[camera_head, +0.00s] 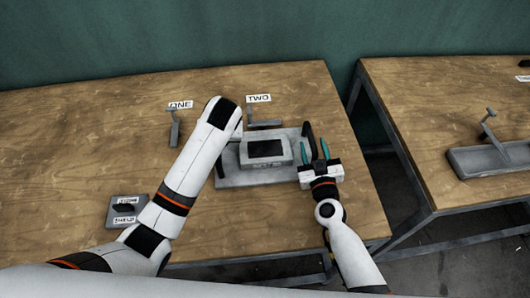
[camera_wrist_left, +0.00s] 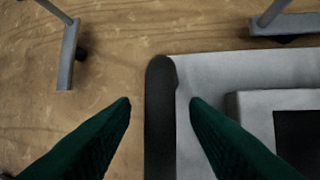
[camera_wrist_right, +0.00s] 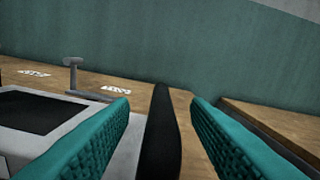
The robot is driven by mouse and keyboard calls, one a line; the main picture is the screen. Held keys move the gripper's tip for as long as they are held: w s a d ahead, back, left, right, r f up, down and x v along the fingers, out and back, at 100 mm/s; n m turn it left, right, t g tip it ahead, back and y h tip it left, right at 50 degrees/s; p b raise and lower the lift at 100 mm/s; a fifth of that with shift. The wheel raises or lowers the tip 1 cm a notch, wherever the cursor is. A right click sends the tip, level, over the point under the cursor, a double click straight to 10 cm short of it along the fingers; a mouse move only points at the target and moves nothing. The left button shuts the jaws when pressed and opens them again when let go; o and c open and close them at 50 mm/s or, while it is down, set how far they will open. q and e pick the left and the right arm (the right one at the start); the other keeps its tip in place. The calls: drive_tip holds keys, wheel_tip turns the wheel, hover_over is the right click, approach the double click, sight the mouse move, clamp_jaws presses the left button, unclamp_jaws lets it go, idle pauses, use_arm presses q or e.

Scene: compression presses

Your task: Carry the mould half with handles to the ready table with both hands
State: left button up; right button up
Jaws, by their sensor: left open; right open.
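The mould half is a grey plate (camera_head: 230,178) with a raised block and a dark recess on top; it lies on the wooden table in the head view. Its right black handle (camera_head: 310,137) stands between the fingers of my open right gripper (camera_head: 314,150). The right wrist view shows that black handle (camera_wrist_right: 162,135) between the teal fingers, with gaps on both sides. In the left wrist view, my open left gripper (camera_wrist_left: 160,102) has its fingers on either side of the other black handle (camera_wrist_left: 159,120), apart from it.
Grey upright levers stand behind the mould half by the labels ONE (camera_head: 180,105) and TWO (camera_head: 258,98). A small grey labelled block (camera_head: 124,211) sits at front left. Past a floor gap, the right table (camera_head: 430,100) bears a grey plate with a lever (camera_head: 488,130).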

use_arm(q)
drive_tip(key=shift+x, duration=1)
use_arm(e)
drive_tip(key=shift+w+a, duration=0.2)
drive_tip(key=shift+w, duration=0.75)
use_arm(q)
clamp_jaws()
use_arm(e)
clamp_jaws()
use_arm(q)
drive_tip(key=shift+w+r, duration=0.2)
drive_tip(key=shift+r, duration=0.1)
use_arm(e)
drive_tip(key=shift+w+r, duration=0.15)
drive_tip(key=shift+r, duration=0.15)
